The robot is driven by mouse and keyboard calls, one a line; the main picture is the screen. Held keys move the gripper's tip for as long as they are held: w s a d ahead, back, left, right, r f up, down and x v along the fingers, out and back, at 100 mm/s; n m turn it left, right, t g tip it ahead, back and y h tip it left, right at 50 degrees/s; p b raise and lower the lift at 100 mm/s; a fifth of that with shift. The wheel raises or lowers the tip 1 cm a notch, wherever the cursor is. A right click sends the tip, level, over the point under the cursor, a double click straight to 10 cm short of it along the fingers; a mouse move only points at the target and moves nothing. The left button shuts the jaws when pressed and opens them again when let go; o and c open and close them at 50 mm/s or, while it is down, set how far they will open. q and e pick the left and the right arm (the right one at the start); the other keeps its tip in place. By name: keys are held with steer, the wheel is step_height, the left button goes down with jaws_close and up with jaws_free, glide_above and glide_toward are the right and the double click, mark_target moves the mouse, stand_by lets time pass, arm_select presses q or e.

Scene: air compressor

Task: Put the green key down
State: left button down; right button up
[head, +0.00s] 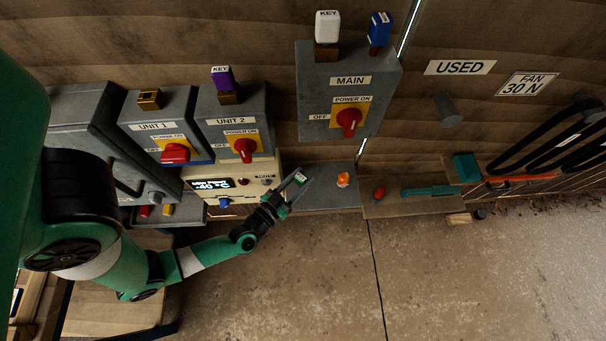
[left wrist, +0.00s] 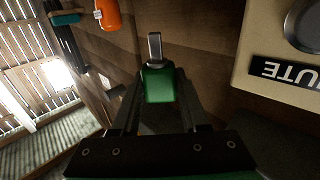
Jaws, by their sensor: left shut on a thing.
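The green key (left wrist: 158,86) has a green grip and a silver metal end that points away from my gripper. My left gripper (left wrist: 158,100) is shut on its green grip. In the head view the left gripper (head: 290,188) is over the left end of the grey shelf (head: 325,200), just right of the cream panel. The key (head: 300,178) shows there as a small green and white piece at the fingertips. I cannot tell whether it touches the shelf. My right gripper is not in view.
An orange object (head: 343,180) sits on the shelf, right of the key. The cream panel (head: 262,170) is close on the left. The MAIN box (head: 340,100), with white and blue keys on top, hangs above. A wooden shelf (head: 400,207) with tools continues right.

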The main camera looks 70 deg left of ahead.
mark_target(303, 177)
arm_select(q)
steer(key=f, duration=0.1)
steer(key=a+f, duration=0.1)
steer(key=b, duration=0.1)
steer(key=shift+w+a+f, duration=0.25)
steer(key=shift+w+f, duration=0.05)
steer(key=shift+f, duration=0.1)
steer(key=shift+w+a+f+b, duration=0.2)
steer(key=shift+w+a+b, duration=0.1)
steer(key=shift+w, duration=0.05)
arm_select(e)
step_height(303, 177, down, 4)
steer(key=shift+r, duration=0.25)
arm_select(q)
steer(key=f, duration=0.1)
steer(key=f+b, duration=0.1)
steer(key=b, duration=0.1)
steer(key=shift+w+a+f, duration=0.1)
steer(key=shift+a+f, duration=0.15)
steer(key=shift+f, duration=0.4)
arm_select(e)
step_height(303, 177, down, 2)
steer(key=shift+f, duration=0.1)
arm_select(q)
steer(key=shift+f, duration=0.2)
steer(key=shift+c, duration=2.1)
jaws_free()
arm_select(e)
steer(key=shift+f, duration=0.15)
